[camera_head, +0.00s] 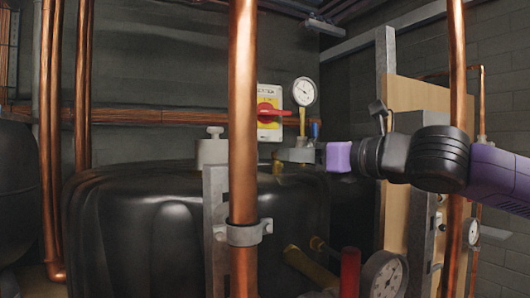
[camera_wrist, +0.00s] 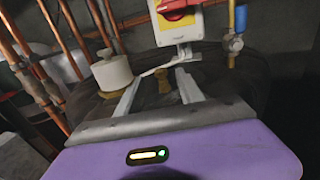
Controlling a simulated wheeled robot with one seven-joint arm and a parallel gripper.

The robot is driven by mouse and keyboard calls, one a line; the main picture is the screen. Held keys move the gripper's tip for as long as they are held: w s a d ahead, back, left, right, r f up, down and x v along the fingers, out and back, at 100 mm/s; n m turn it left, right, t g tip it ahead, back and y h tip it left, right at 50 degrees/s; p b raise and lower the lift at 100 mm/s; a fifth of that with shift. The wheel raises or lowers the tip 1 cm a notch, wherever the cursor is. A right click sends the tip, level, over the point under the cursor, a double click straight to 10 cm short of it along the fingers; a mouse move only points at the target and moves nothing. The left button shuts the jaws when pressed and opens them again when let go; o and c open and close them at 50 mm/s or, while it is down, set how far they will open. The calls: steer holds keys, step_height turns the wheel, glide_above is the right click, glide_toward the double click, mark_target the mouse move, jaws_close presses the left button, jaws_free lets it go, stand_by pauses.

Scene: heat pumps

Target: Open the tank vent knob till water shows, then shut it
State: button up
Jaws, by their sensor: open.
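The black tank (camera_head: 150,225) stands in the middle of the head view, with its dark top also in the wrist view (camera_wrist: 235,90). A small brass fitting on the tank top (camera_head: 277,168) looks like the vent knob; it also shows in the wrist view (camera_wrist: 163,87). My gripper (camera_head: 283,155) reaches in from the right, just above this fitting. In the wrist view its two pale fingers (camera_wrist: 160,75) are apart, with the brass fitting seen between them. I cannot tell whether they touch it. No water is visible.
A white cylinder with a knob (camera_head: 212,153) stands on the tank, left of my gripper. A red rotary switch (camera_head: 270,113) and a round gauge (camera_head: 304,91) are behind. A thick copper pipe (camera_head: 242,110) rises in front of the tank.

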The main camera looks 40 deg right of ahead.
mark_target(280, 163)
steer(key=w+p, duration=0.1)
steer(key=w, duration=0.4)
steer(key=shift+r, duration=0.1)
steer(key=shift+w+d+p, duration=0.1)
steer(key=shift+w+p, duration=0.25)
steer(key=shift+w, duration=0.35)
jaws_close()
